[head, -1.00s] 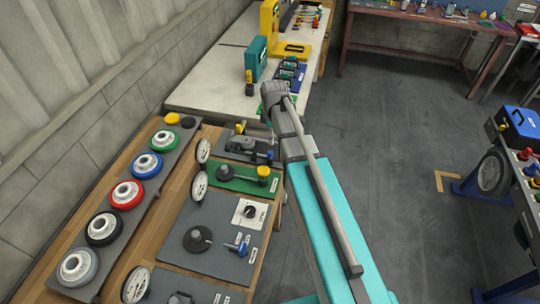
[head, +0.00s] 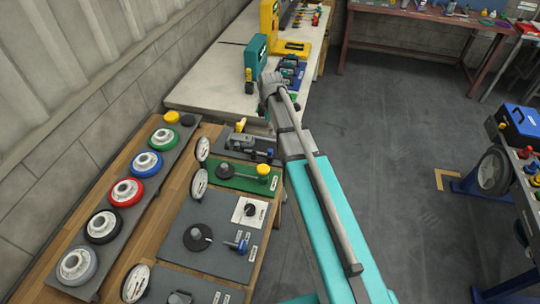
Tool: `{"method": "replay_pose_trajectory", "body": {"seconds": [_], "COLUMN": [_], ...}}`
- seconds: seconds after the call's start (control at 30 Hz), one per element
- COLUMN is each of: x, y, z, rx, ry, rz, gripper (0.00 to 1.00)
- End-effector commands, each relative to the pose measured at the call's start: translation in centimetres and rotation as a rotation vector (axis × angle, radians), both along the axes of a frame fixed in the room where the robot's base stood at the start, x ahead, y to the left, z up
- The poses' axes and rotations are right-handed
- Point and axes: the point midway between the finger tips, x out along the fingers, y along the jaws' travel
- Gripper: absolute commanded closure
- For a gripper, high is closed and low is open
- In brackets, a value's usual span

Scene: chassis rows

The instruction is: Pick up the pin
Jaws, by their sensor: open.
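My gripper (head: 267,96) is at the far end of my arm, over the gap between the wooden bench and the pale table. It looks empty; its fingertips are mostly hidden behind the wrist. No part is clearly marked as the pin. A blue-handled part (head: 237,246) lies on the grey board (head: 215,220) of the bench, below and left of my gripper.
The wooden bench (head: 178,190) holds a rack of coloured wheels (head: 146,164) and a green board (head: 228,177) with a yellow knob. The pale table (head: 215,88) behind carries a teal case (head: 256,58) and tools. Open floor (head: 385,150) lies to the right.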

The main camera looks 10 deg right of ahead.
Motion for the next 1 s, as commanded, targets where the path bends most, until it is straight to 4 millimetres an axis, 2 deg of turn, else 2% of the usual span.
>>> {"method": "replay_pose_trajectory", "body": {"seconds": [0.2,1.0], "x": [0.0,0.0], "y": [0.0,0.0], "z": [-2.0,-7.6], "rx": [0.000,0.000], "ry": [0.000,0.000], "rz": [-0.001,-0.001], "gripper": [0.27,0.27]}}
